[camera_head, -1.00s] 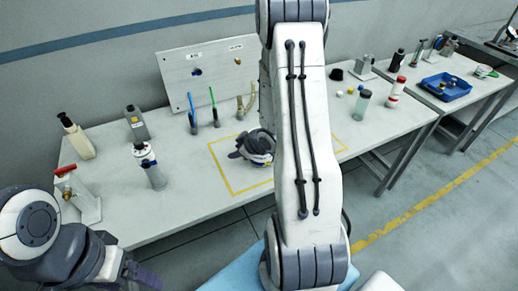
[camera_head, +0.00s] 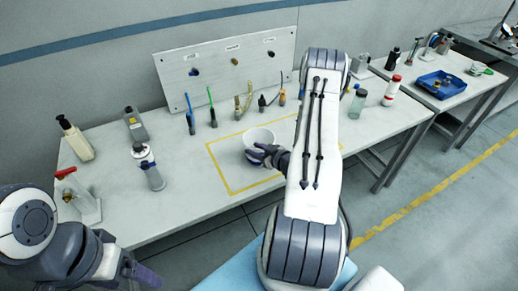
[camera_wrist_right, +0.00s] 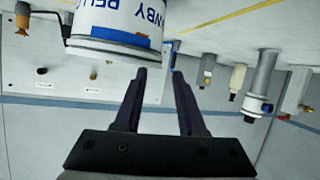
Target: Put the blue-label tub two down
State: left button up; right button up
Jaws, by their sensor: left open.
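A white tub (camera_head: 259,137) stands open-topped within the yellow outline on the bench in the head view. My right gripper (camera_head: 262,153) is in front of it and hides part of its side. In the right wrist view the tub (camera_wrist_right: 110,22) shows a blue label with lettering, upside down. There the right gripper's fingers (camera_wrist_right: 160,72) are apart, with nothing between them, and the tub lies beyond the tips to the upper left. Whether they touch it cannot be told. My left gripper (camera_head: 142,274) is at the lower left, away from the tub, open.
Several bottles and tools stand on the bench, including a grey-and-white cylinder (camera_head: 148,167) and a red-topped stand (camera_head: 78,194) at left. Behind the tub is an upright board (camera_head: 222,70). A clear jar (camera_head: 357,104) stands at right. The outlined area's front left (camera_head: 232,178) is bare.

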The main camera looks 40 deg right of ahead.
jog(key=p+x, duration=0.1)
jog(key=x, duration=0.3)
jog(key=shift+f, duration=0.1)
grip_shut()
dwell(1.3)
